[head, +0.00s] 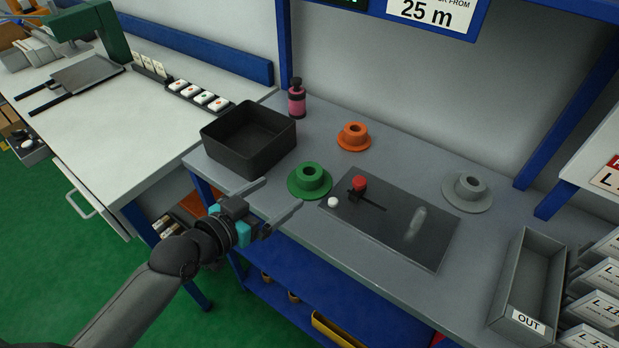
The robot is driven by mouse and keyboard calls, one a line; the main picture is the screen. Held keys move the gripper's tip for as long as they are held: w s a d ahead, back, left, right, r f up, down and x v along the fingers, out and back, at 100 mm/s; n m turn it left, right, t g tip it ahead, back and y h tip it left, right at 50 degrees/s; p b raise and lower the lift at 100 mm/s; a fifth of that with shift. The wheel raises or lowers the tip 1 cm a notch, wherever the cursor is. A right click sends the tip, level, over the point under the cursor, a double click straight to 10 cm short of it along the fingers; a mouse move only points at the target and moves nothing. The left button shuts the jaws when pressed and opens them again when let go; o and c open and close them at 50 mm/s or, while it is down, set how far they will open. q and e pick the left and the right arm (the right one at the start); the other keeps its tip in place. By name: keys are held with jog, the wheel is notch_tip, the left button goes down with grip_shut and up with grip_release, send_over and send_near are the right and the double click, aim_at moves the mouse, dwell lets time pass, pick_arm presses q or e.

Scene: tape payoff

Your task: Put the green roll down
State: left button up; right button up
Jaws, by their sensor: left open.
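The green roll (310,180) sits on the grey bench top, just left of the dark plate and in front of the black bin. It looks like a flanged hub with a hole in its top, and it lies flat. My left gripper (283,199) is at the front edge of the bench, near and to the left of the green roll. Its two fingers are spread apart with nothing between them. It appears clear of the roll. My right gripper is not in the head view.
A black bin (215,143) stands behind left. An orange roll (354,136) and a grey roll (468,191) lie on the bench. A dark plate (395,225) bears a red knob (359,183) and a white button (334,202). An OUT tray (499,301) stands at right. A pink bottle (297,102) stands behind.

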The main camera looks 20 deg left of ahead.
pick_arm(q)
jog(key=b, duration=0.1)
send_near(309, 174)
jog(key=w+d, duration=0.1)
jog(key=w+d+r, duration=0.1)
jog(key=shift+w+d, duration=0.25)
jog(key=shift+w, duration=0.1)
jog(key=shift+f+b+x, duration=0.15)
jog(key=shift+b+x, duration=0.25)
jog(key=shift+x, duration=0.9)
jog(key=shift+f+b+x, duration=0.15)
jog(key=shift+b+x, duration=0.2)
jog(key=shift+x, duration=1)
jog(key=shift+a+r, duration=0.1)
jog(key=shift+a, duration=0.15)
jog(key=shift+c, duration=0.2)
jog(key=c, duration=1.5)
